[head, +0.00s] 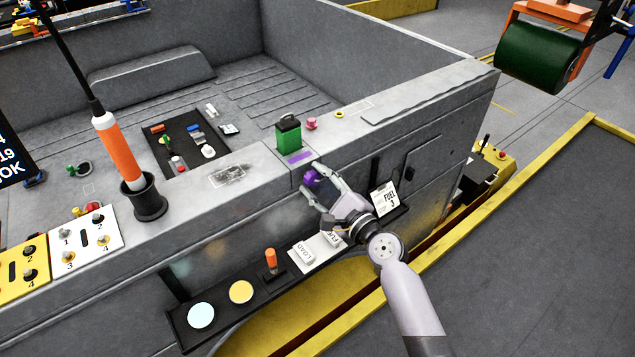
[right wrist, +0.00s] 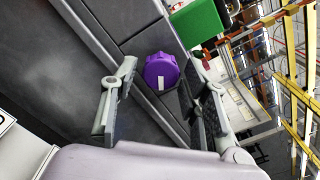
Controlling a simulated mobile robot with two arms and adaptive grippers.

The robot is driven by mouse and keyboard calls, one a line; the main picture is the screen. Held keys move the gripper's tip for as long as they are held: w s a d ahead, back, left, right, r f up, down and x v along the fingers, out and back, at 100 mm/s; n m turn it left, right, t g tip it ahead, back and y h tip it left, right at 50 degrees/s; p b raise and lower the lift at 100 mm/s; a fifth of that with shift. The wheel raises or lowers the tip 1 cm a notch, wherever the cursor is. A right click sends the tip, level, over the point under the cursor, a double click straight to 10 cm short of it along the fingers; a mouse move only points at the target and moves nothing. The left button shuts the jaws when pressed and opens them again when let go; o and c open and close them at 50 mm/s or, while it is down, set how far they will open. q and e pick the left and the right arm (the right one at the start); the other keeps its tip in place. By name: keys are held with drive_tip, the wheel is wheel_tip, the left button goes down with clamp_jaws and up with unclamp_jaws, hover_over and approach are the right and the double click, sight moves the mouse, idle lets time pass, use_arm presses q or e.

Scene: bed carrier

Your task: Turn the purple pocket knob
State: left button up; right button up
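The purple knob (head: 310,178) is on the side wall of the grey bed, just below the top rail. In the right wrist view the knob (right wrist: 161,72) is round and ribbed, with a small white mark near its lower edge. My right gripper (head: 312,182) is at the knob, its fingers open on either side. In the right wrist view my right gripper (right wrist: 163,66) shows gaps between the fingers and the knob. I cannot tell how far the fingertips reach past its face. My left gripper is not in view.
A green can (head: 288,136) stands on the rail above the knob, by a purple label (head: 299,157). A pink knob (head: 312,124) is nearby. A ledge (head: 243,318) with round pads, an orange handle (head: 271,259) and cards runs below. An orange-and-white pole (head: 120,152) stands left.

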drive_tip(key=c, duration=0.9)
drive_tip(key=shift+n, duration=0.3)
drive_tip(key=n+b, duration=0.1)
drive_tip(key=n, duration=0.3)
drive_tip(key=shift+n, duration=0.3)
drive_tip(key=n+b, duration=0.1)
drive_tip(key=n, duration=0.3)
drive_tip(key=shift+n, duration=0.3)
drive_tip(key=n, duration=0.6)
drive_tip(key=shift+r, duration=0.1)
drive_tip(key=n, duration=0.6)
drive_tip(key=shift+n, duration=0.3)
